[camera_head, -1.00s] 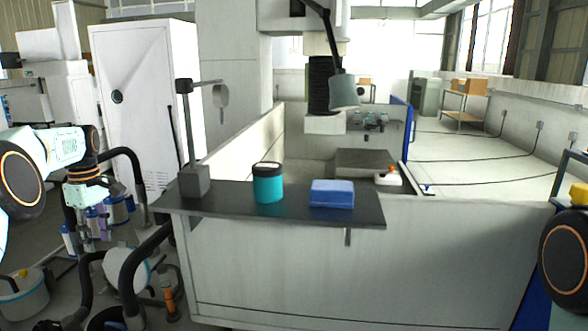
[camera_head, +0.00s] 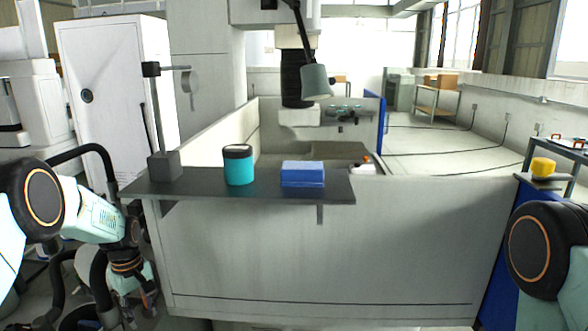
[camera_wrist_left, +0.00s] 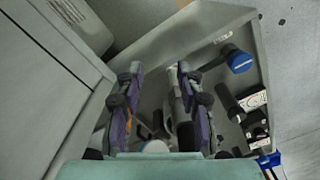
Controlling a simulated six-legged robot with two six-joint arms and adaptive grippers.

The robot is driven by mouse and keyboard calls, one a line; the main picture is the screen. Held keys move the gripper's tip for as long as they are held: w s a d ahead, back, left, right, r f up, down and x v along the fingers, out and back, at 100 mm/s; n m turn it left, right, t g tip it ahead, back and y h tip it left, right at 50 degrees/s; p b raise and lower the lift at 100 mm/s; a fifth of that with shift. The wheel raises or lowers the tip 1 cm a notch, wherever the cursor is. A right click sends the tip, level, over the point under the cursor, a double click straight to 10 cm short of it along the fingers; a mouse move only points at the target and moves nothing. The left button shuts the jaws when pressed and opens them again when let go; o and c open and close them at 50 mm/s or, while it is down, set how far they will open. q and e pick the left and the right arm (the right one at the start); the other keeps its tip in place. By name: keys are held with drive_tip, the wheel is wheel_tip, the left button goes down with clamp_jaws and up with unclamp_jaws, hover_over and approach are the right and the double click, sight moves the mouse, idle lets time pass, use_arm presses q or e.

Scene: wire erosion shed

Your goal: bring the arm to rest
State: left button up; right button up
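My left arm (camera_head: 95,215) comes in from the left, in front of the machine's left corner. Its gripper (camera_head: 147,293) hangs low at the end of it, pointing down, below the dark shelf and clear of it. In the left wrist view the two purple and grey fingers (camera_wrist_left: 160,85) stand apart with nothing held between them. Of my right arm only a dark round joint with an orange ring (camera_head: 537,248) shows at the right edge; its gripper is out of view.
The dark shelf (camera_head: 225,190) holds a teal jar (camera_head: 239,168), a blue block (camera_head: 303,174) and a stand (camera_head: 164,165). Black hoses (camera_head: 85,150) run close to my left arm. The wrist view shows a grey tray (camera_wrist_left: 180,50) with a blue-capped cylinder (camera_wrist_left: 239,61).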

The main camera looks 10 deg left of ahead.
use_arm(q)
drive_tip(key=s+d+f+m+b, duration=0.3)
drive_tip(key=s+d+f+m, duration=0.2)
drive_tip(key=s+d+f, duration=1.05)
drive_tip(key=s+d+f+m+b, duration=0.1)
drive_tip(key=s+d+m+b, duration=0.1)
drive_tip(key=s, duration=0.9)
drive_tip(key=s+d+f+m+b, duration=0.1)
drive_tip(key=s+m, duration=0.3)
drive_tip(key=s, duration=0.7)
drive_tip(key=shift+s+d+m+b, duration=0.25)
drive_tip(key=shift+d+m+b, duration=0.15)
drive_tip(key=shift+d+b, duration=0.4)
drive_tip(key=shift+w+f, duration=0.1)
drive_tip(key=shift+f, duration=0.05)
drive_tip(key=shift+s, duration=0.25)
